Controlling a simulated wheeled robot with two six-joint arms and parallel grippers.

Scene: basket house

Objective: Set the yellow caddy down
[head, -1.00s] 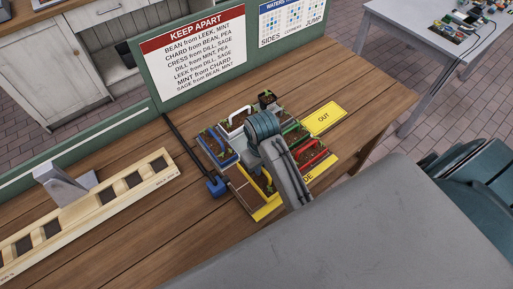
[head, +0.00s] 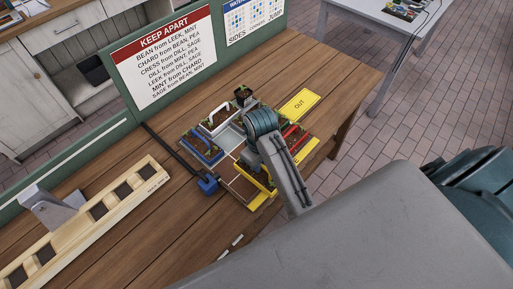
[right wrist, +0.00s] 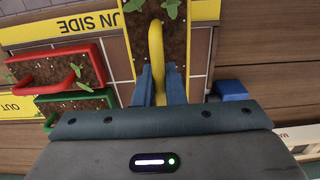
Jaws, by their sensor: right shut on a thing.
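The yellow caddy (right wrist: 158,35) holds dark soil and green seedlings. My right gripper (right wrist: 160,82) is shut on its upright yellow handle, with a blue finger on each side, in the right wrist view. In the head view the caddy (head: 258,183) shows partly beside my right arm, over the near part of the planting tray (head: 240,186). My arm hides much of it and the fingertips. I cannot tell whether its base touches the tray. My left gripper is not in view.
The red caddy (right wrist: 60,70) and green caddy (right wrist: 78,105) stand beside it. A blue caddy (head: 203,151) and white-handled caddy (head: 214,121) sit at the far side. A blue block (head: 207,184) is left of the tray. The yellow OUT mat (head: 299,105) is clear.

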